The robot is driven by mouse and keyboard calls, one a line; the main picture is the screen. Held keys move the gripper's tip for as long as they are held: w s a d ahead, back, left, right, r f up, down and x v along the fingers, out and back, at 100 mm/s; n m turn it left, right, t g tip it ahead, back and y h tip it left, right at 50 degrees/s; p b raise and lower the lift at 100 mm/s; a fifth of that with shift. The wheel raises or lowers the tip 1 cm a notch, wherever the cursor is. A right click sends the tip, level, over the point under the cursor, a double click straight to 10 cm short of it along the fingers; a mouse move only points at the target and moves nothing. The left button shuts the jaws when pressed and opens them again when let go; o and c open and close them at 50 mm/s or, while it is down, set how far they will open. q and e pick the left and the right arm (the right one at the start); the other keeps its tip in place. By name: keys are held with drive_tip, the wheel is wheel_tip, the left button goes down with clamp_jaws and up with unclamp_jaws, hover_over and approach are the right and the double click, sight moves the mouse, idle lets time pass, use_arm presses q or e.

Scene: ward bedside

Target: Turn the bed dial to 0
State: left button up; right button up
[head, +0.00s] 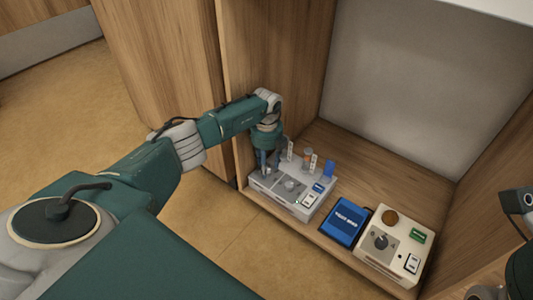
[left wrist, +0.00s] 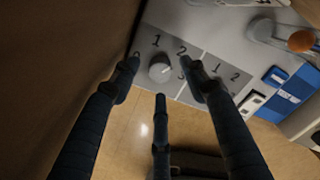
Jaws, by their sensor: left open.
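A grey control panel (head: 266,190) stands on the wooden shelf. In the left wrist view, a round grey dial knob (left wrist: 160,69) sits on this panel (left wrist: 200,32) with numbers around it. The 1 and 2 read clearly; marks beside the left and right fingertips are partly covered. A pale pointer line on the knob seems to face lower right, but it is small. My left gripper (head: 266,166) is over the panel's left end. Its three fingers (left wrist: 160,75) are open and spread around the knob, with no clear contact. My right gripper is not clearly visible.
The panel also bears an orange-topped lever (left wrist: 301,41) and blue labels. To its right lie a blue box (head: 345,222) and a beige device (head: 392,263) with its own dial (head: 381,242). The floor in front is clear.

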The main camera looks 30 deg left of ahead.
use_arm(q)
wheel_tip(320, 180, up, 10)
idle(0.3)
drive_tip(key=shift+f, duration=0.15)
drive_tip(key=shift+c, duration=0.2)
